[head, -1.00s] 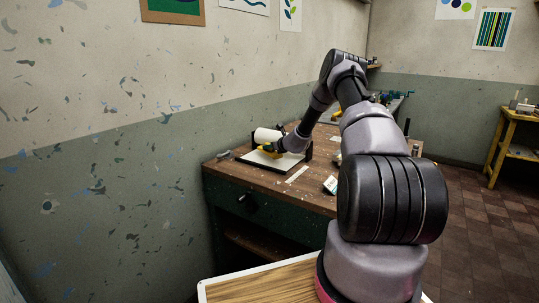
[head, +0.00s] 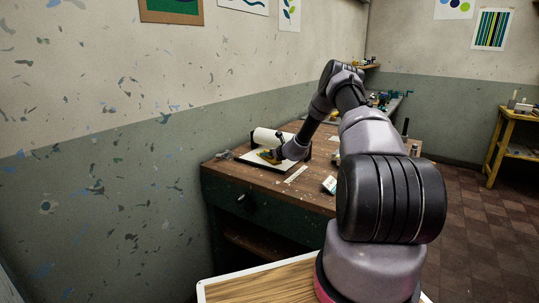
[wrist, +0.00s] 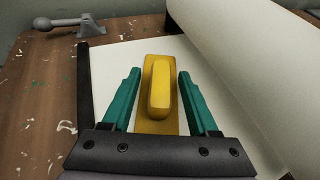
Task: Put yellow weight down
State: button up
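The yellow weight (wrist: 160,88), a block with a raised grip, sits on the white sheet (wrist: 115,58) in the wrist view. My gripper (wrist: 160,73) has its two teal fingers on either side of the weight's grip, with a visible gap on each side. The fingers look open and not pressed on it. In the head view the weight (head: 268,156) is small and partly covered by my gripper (head: 280,155) at the wooden bench.
A white curled roll (wrist: 245,60) rises close to the right of my gripper. A dark bar (wrist: 83,90) runs along the sheet's left side. A grey metal clamp (wrist: 75,24) lies on the bench (head: 255,181) at left. A small white box (head: 329,185) stands nearer the front edge.

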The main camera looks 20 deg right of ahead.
jog(key=v, duration=1.1)
jog(key=shift+s+d+r, duration=0.1)
jog(key=shift+s+r, duration=0.1)
jog(key=s+a+r+n+g+y, duration=0.1)
jog(key=s+a+r+n+y, duration=0.2)
jog(key=a+r, duration=0.45)
jog(key=s+a+r+n+g+y, duration=0.15)
jog(key=a+r+n, duration=0.3)
jog(key=r, duration=0.55)
jog(key=s+a+r+n+g+y, duration=0.1)
jog(key=s+a+r+n, duration=0.25)
jog(key=s+r, duration=0.2)
jog(key=s+a+r+n+g, duration=0.2)
jog(key=s+a+r+n, duration=0.1)
jog(key=s+r+n, duration=0.25)
jog(key=s+r+n+h, duration=0.2)
jog(key=s+n, duration=0.2)
jog(key=s, duration=0.6)
jog(key=s+d+r+n+h, duration=0.1)
jog(key=s+r+n+h, duration=0.1)
jog(key=s, duration=0.9)
jog(key=s+d+r+n+h, duration=0.1)
jog(key=s+r+n+h, duration=0.2)
jog(key=s+n, duration=0.3)
jog(key=s, duration=0.5)
jog(key=shift+s+d+r, duration=0.15)
jog(key=shift+s+r, duration=0.1)
jog(key=shift+r, duration=0.05)
